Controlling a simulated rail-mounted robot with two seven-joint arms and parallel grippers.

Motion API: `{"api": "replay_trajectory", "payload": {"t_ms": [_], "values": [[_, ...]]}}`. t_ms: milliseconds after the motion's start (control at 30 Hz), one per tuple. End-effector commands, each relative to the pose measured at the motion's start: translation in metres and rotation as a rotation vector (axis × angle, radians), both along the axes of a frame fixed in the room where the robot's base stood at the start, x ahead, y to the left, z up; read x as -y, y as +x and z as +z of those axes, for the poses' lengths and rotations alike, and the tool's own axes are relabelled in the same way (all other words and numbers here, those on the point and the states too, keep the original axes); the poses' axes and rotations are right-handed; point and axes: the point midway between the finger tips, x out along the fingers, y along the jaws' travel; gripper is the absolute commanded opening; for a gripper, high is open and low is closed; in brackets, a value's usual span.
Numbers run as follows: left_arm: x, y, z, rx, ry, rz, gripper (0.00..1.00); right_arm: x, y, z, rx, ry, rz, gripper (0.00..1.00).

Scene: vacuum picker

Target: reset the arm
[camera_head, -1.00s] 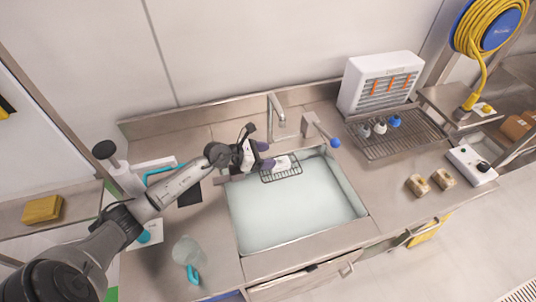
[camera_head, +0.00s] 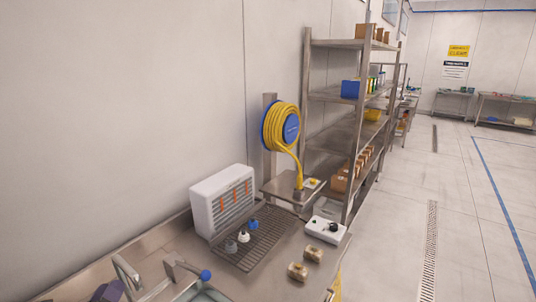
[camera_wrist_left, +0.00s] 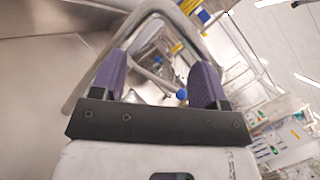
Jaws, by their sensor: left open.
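My left gripper (camera_wrist_left: 158,82) shows in the left wrist view with its two purple fingers apart and nothing between them. In the head view a purple part of this gripper (camera_head: 107,292) shows at the bottom left edge, beside the faucet (camera_head: 127,272); the rest of the arm is out of the picture. My right gripper is in neither view.
A white slatted unit (camera_head: 222,203) and a wire rack (camera_head: 262,238) with small blue and white items stand on the steel counter. Two tan blocks (camera_head: 305,262) and a white switch box (camera_head: 325,229) are to the right. A yellow hose reel (camera_head: 281,127) hangs near tall shelving (camera_head: 345,128).

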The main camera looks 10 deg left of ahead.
Motion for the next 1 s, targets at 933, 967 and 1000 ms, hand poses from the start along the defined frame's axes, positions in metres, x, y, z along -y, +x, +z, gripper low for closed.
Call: {"api": "replay_trajectory", "payload": {"t_ms": [933, 967, 1000], "values": [[0.165, -0.219, 0.039, -0.533, -2.041, 0.883, 0.68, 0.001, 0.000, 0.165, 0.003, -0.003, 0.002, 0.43], [0.174, -0.228, 0.045, -0.563, -2.060, 0.888, 0.68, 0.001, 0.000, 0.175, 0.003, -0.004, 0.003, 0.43], [0.183, -0.239, 0.054, -0.595, -2.081, 0.898, 0.68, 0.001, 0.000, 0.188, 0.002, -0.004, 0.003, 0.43]]}}
